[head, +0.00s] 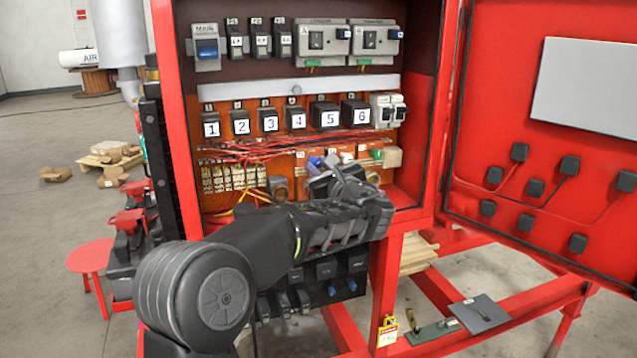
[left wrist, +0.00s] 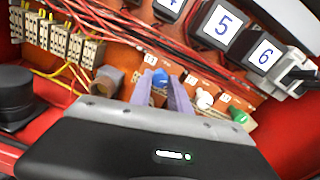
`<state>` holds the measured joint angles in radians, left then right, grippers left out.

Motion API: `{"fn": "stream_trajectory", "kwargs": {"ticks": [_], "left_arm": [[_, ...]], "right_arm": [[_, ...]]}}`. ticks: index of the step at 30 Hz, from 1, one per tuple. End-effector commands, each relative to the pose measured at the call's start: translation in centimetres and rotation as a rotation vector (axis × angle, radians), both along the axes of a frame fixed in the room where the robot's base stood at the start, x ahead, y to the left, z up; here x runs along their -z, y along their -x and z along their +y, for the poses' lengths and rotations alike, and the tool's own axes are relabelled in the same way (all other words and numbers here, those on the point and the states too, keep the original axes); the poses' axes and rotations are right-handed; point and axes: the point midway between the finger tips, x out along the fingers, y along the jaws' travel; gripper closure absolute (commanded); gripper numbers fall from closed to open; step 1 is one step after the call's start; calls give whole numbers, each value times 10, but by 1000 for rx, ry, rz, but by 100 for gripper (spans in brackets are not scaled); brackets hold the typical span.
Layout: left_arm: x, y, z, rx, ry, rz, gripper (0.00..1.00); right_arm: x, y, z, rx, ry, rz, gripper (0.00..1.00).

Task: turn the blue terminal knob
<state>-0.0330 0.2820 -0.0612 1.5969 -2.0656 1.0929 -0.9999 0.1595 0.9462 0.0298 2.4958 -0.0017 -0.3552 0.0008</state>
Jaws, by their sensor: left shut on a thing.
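The blue terminal knob (left wrist: 159,79) sits on the orange terminal panel low in the open red cabinet. In the left wrist view it lies between the two purple fingers of my left gripper (left wrist: 161,92), which are shut on it. In the head view the left gripper (head: 323,164) reaches into the cabinet, and the wrist and fingers hide most of the knob. I cannot tell how far the knob is turned. My right gripper is not in view.
A white knob (left wrist: 205,99) and a green knob (left wrist: 239,116) sit right of the blue one. A brown-grey fitting (left wrist: 107,81) is to its left. Red wires (head: 262,147) run above, under numbered black blocks (head: 326,117). The red cabinet door (head: 500,110) stands open at right.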

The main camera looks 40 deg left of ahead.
Motion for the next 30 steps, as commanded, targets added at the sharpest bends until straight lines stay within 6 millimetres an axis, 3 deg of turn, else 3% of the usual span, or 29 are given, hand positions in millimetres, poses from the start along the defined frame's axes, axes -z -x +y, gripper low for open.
{"fn": "stream_trajectory", "kwargs": {"ticks": [1, 9, 30], "left_arm": [[7, 0, 0, 0, 26, -42, 100], [7, 0, 0, -1, 172, -251, 100], [3, 0, 0, -1, 545, -786, 100]], "right_arm": [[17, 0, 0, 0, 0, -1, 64], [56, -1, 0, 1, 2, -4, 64], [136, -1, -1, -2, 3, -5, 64]]}}
